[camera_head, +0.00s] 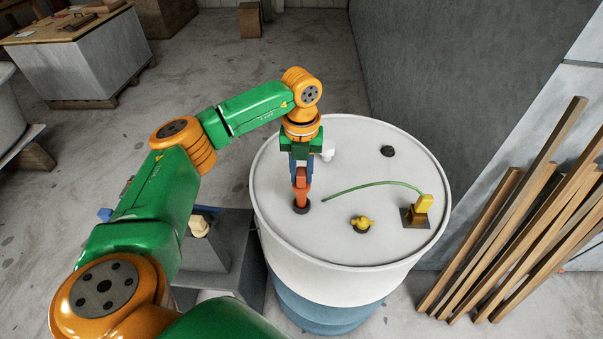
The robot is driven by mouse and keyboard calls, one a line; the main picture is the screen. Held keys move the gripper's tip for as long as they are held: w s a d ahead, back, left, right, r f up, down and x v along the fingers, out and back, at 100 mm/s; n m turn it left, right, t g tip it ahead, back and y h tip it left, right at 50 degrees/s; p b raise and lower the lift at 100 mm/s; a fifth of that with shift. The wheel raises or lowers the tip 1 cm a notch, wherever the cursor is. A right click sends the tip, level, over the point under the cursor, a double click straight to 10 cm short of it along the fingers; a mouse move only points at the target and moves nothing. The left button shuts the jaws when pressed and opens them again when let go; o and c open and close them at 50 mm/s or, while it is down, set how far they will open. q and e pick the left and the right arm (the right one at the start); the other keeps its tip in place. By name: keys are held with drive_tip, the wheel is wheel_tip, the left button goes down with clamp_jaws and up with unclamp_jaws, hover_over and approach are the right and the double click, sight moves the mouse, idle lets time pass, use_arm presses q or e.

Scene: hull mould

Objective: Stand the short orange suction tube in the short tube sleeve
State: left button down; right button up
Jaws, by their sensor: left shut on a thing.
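My left gripper (301,171) points down over the near left part of the white drum top. It is shut on the short orange suction tube (301,194), which is upright below the fingers. The tube's lower end meets a dark round sleeve (302,209) on the drum top; I cannot tell how deep it sits in it. The gripper hides the tube's upper part. My right gripper is not in view.
The drum top (285,238) also carries a dark ring (388,151), a yellow fitting (361,222), a yellow block (423,203) with a thin green line, and a white piece (328,153). Wooden planks (520,230) lean at the right. A grey wall stands behind.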

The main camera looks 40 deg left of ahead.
use_arm(q)
wheel_tip(320, 180, up, 5)
drive_tip(key=p, duration=0.3)
drive_tip(key=shift+d+f, duration=0.1)
drive_tip(key=shift+f, duration=0.05)
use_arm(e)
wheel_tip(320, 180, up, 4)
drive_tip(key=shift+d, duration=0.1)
